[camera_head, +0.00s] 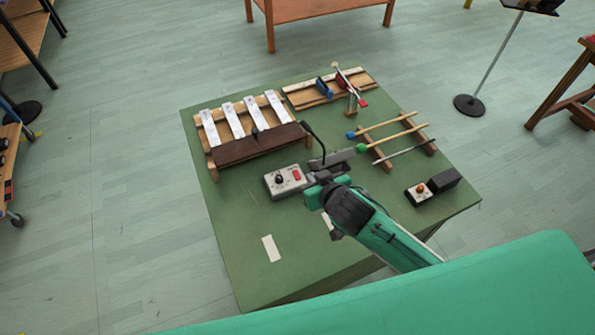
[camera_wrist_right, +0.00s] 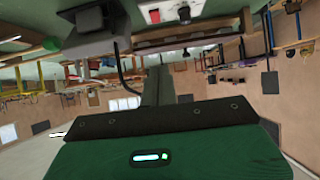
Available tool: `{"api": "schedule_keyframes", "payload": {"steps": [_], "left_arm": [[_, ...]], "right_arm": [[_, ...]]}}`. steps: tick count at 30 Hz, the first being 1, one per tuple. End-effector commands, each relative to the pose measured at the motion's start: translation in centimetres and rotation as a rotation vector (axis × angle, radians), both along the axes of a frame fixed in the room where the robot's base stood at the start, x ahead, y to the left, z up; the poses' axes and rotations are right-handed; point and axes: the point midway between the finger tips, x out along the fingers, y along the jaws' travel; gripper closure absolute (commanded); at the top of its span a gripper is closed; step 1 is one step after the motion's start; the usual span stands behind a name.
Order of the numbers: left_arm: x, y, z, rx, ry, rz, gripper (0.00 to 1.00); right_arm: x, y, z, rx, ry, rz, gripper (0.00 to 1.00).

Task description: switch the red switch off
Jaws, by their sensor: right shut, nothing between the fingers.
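The red switch (camera_head: 297,174) is a small red rocker on top of a light grey box (camera_head: 283,187), beside a black knob (camera_head: 279,179). The red switch (camera_wrist_right: 154,16) and the knob (camera_wrist_right: 184,13) also show at the top of the right wrist view. I cannot tell which way the switch is tipped. My right gripper (camera_head: 314,184) is shut and empty, just to the right of the grey box and close to it. Whether it touches the box is unclear. My left gripper is not in view.
The box stands on a green table (camera_head: 225,240). Behind it are a metal-bar instrument (camera_head: 230,122), a wooden board with clamps (camera_head: 312,96) and a rack of mallets (camera_head: 400,130). A small box with an orange knob (camera_head: 421,188) sits right. The front left is clear except a white card (camera_head: 271,248).

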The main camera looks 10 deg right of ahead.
Motion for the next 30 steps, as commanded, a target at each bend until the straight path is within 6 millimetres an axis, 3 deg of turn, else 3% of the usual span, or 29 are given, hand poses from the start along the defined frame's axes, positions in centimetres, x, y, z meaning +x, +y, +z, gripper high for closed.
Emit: {"api": "schedule_keyframes", "payload": {"steps": [7,22,30], "left_arm": [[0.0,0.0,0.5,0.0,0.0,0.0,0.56],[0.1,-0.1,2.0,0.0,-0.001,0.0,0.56],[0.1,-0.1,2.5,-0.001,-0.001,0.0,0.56]], "right_arm": [[1.6,0.3,-0.9,-0.001,0.0,-0.001,1.0],[8.4,1.6,-5.4,-0.002,0.001,0.0,1.0],[8.9,1.8,-8.6,-0.001,0.002,0.001,1.0]]}}
